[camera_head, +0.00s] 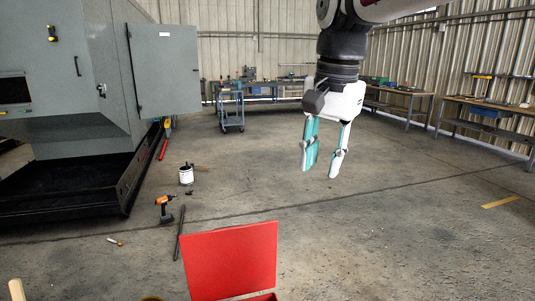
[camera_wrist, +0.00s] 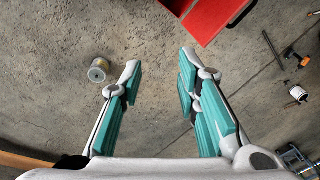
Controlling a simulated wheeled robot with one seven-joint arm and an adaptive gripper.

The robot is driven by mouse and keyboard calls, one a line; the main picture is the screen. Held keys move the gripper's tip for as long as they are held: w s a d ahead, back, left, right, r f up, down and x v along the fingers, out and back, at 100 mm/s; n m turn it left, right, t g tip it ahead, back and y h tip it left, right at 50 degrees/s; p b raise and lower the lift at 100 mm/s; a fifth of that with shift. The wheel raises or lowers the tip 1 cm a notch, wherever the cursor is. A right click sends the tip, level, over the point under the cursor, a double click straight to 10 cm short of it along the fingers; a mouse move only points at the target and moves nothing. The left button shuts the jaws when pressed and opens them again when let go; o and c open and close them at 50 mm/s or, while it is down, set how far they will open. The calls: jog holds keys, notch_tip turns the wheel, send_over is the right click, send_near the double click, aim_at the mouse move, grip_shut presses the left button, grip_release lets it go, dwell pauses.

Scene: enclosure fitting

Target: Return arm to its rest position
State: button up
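My gripper (camera_head: 322,164) hangs from my arm at the upper right of the head view, fingers pointing down, high above the concrete floor. In the wrist view my gripper (camera_wrist: 160,75) shows two teal-padded fingers spread well apart with only bare floor between them. It is open and holds nothing. Nothing touches the fingers.
A red toolbox (camera_head: 230,262) with its lid up stands at the bottom of the head view. An orange drill (camera_head: 164,207), a white can (camera_head: 186,174) and a dark bar (camera_head: 179,234) lie nearby. A grey enclosure (camera_head: 70,75) stands left.

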jog(key=s+d+f+n, duration=0.2)
jog(key=s+d+f, duration=0.1)
jog(key=s, duration=0.5)
jog(key=s+d+f+n+t+p, duration=0.1)
jog(key=s+d+f+n, duration=0.1)
jog(key=s, duration=0.6)
jog(key=s+d+f+n+t+p, duration=0.1)
jog(key=s+d+f+n, duration=0.2)
jog(key=s, duration=0.5)
jog(key=shift+s+d+f+h, duration=0.3)
jog(key=shift+d+f, duration=0.35)
jog(key=shift+d, duration=0.25)
